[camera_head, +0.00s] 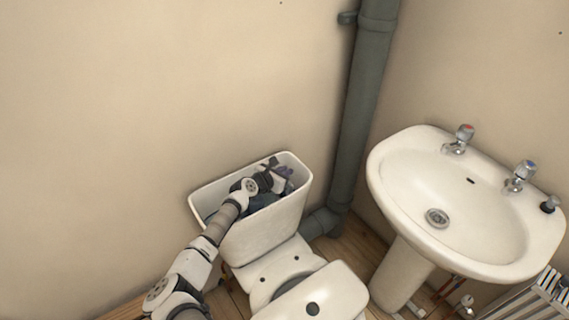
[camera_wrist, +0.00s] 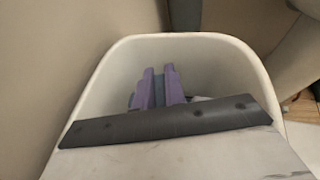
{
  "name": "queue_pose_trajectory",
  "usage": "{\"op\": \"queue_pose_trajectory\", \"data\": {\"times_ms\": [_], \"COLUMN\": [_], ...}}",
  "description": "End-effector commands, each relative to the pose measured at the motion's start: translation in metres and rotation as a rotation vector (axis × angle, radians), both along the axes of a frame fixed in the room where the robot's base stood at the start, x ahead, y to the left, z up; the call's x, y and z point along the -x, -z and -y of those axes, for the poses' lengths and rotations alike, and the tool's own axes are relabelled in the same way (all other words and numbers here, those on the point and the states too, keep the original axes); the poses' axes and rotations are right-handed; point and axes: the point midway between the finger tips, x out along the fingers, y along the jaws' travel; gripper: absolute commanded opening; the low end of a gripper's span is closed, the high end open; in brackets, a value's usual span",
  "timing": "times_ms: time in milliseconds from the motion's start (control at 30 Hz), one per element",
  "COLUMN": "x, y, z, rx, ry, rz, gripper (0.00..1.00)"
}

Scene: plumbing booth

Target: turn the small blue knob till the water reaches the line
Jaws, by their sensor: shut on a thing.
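The white cistern (camera_head: 262,238) stands open, without its lid, against the wall behind the toilet. My arm reaches over its rim from the front left, and my gripper (camera_head: 286,172) is inside at the right end. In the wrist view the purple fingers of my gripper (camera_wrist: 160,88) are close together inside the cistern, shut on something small. The small blue knob is hidden at the fingers, so I cannot make out its shape or angle. The water level and the line cannot be made out. A dark blue shape shows low in the cistern beside my arm.
The cistern's white rim (camera_wrist: 120,42) surrounds my gripper closely. A thick grey pipe (camera_head: 366,100) runs down the corner to the right. A white washbasin (camera_head: 400,185) with two taps stands further right.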

Motion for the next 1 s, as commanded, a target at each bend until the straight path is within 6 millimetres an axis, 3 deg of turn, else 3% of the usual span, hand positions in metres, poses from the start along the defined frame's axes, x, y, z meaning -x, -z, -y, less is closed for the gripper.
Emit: {"op": "queue_pose_trajectory", "data": {"times_ms": [33,633,667,800,1000], "x": [-0.0003,-0.0005,-0.0005,-0.0004,-0.0001], "y": [-0.0078,-0.0013,-0.0013,-0.0012,-0.0009], "z": [-0.0003,-0.0008,-0.0008,-0.0007,-0.0006], "rx": [0.001,0.0,0.0,0.0,0.0], "ry": [-0.02,-0.079,-0.079,-0.079,-0.078], "rz": [0.0,0.005,0.005,0.005,0.004], "gripper": [0.0,0.0,0.13,0.31,0.34]}}
